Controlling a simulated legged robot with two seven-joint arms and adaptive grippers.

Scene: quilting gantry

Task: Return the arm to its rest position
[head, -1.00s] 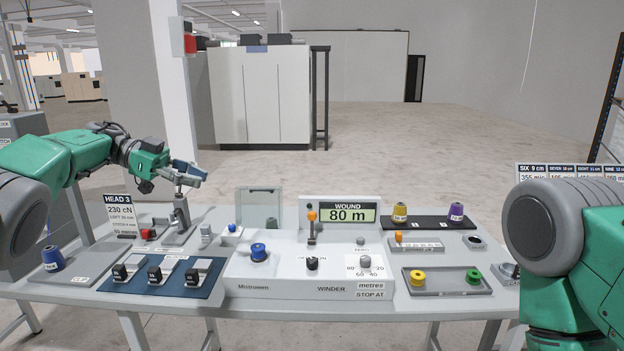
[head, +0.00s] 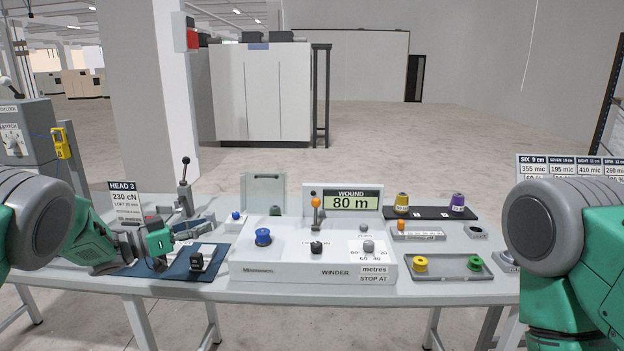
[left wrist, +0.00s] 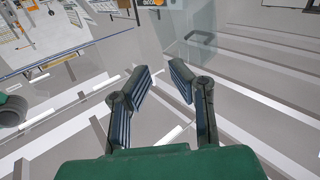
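My left arm (head: 85,240) comes in from the left, low over the left end of the table. My left gripper (head: 190,227) is above the table, between the blue switch mat (head: 208,263) and the black-knobbed lever (head: 185,178), apart from the lever. In the left wrist view its two ridged fingers (left wrist: 160,78) are spread with nothing between them. My right arm (head: 570,240) is at the right edge; its gripper is out of view. The arm hides part of the switches and the table's left end.
The winder console (head: 300,266) with its 80 m display (head: 351,202) stands mid-table. A tray (head: 447,272) with yellow and green spools is to the right. The HEAD 3 card (head: 124,199) stands behind my left arm.

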